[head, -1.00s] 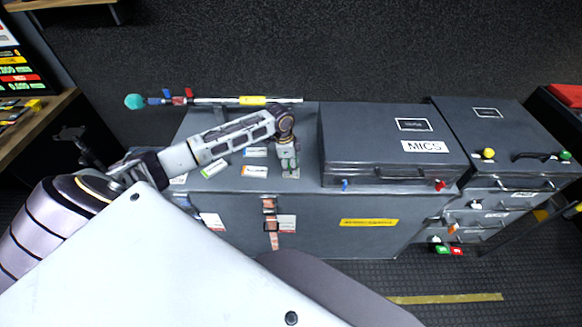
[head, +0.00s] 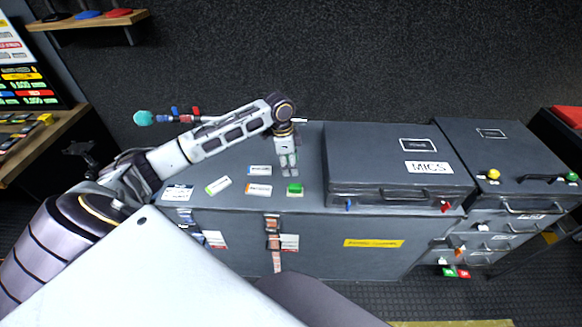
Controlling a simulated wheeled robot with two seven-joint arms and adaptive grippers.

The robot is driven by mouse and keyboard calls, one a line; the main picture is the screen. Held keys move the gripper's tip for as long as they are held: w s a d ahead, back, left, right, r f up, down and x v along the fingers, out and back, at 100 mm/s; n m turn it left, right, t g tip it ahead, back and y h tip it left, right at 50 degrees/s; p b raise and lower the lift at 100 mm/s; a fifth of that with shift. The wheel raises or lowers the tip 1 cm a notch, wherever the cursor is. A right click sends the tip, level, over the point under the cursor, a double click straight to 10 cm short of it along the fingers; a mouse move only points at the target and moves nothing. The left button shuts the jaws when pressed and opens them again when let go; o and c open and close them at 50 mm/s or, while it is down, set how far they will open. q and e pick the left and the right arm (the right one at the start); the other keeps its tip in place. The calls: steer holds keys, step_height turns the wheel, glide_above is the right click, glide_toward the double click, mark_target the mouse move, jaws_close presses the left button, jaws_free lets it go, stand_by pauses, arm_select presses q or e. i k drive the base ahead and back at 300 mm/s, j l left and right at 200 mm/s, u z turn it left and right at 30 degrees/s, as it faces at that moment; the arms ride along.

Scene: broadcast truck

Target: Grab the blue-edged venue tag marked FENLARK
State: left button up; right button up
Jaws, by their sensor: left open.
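Several small tags lie on top of the long grey case (head: 229,206). A white tag with a bluish edge (head: 259,170) lies at the back of the group; its lettering is too small to read. An orange-edged tag (head: 258,189) lies just in front of it, and a green-edged tag (head: 218,185) lies to the left. My left gripper (head: 288,172) points down, open and empty, just right of the bluish-edged tag and behind a small green block (head: 295,188). My right gripper is not in view.
A grey MICS case (head: 397,172) stands to the right on the same top. A larger white card (head: 178,193) lies at the left end. A rod with a teal end (head: 143,118) runs behind my left arm. Grey drawers (head: 500,212) stand at the far right.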

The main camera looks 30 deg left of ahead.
mark_target(252, 170)
steer(key=u, duration=1.45)
